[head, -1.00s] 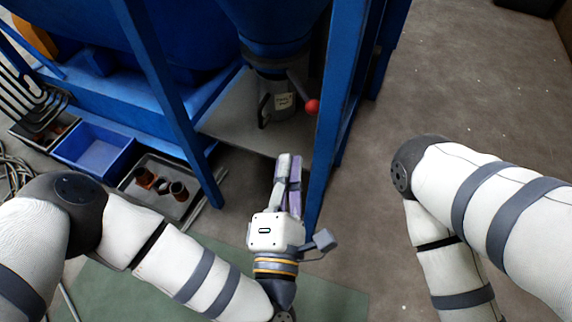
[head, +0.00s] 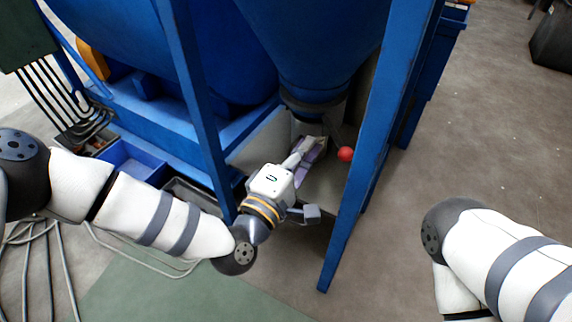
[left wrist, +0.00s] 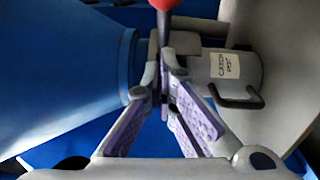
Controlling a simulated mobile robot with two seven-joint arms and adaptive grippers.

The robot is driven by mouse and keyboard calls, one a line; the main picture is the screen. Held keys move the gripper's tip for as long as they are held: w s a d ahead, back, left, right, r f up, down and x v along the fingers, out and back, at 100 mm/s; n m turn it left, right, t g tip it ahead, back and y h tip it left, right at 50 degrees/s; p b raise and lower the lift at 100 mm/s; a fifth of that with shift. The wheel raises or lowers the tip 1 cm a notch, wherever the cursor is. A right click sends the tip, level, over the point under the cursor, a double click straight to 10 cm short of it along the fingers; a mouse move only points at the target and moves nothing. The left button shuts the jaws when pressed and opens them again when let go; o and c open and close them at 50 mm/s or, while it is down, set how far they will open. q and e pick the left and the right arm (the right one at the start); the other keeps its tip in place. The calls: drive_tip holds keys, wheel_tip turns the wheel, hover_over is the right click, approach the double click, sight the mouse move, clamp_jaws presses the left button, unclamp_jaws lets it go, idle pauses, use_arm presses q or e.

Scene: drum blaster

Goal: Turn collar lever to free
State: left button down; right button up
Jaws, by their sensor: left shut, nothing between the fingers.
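The collar lever is a dark rod with a red ball knob (head: 345,154), sticking out below the blue hopper near the right front leg. In the left wrist view the red knob (left wrist: 163,4) is at the top edge, with the rod (left wrist: 163,28) running down toward the fingertips. My left gripper (head: 318,143) is shut and empty, just left of the knob under the hopper. In the left wrist view its purple-padded fingers (left wrist: 165,85) meet in front of the rod's lower end; I cannot tell whether they touch it. The collar (head: 312,106) is partly hidden. My right gripper is out of view.
A grey pot (left wrist: 200,68) labelled "CATCH POT", with a dark handle, is beside the fingers. The blue right leg (head: 372,150) and left leg (head: 195,80) frame the space around my left arm. A blue bin (head: 130,160) stands at left.

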sight(341, 143)
use_arm(q)
drive_tip(key=shift+w+d+r, duration=0.1)
drive_tip(key=shift+w+d, duration=0.1)
drive_tip(key=shift+d, duration=0.8)
drive_tip(key=shift+n+t+y, duration=0.6)
drive_tip(key=shift+y, duration=0.3)
drive_tip(key=d, duration=0.4)
drive_tip(key=shift+d+b, duration=0.3)
drive_tip(key=shift+d, duration=0.05)
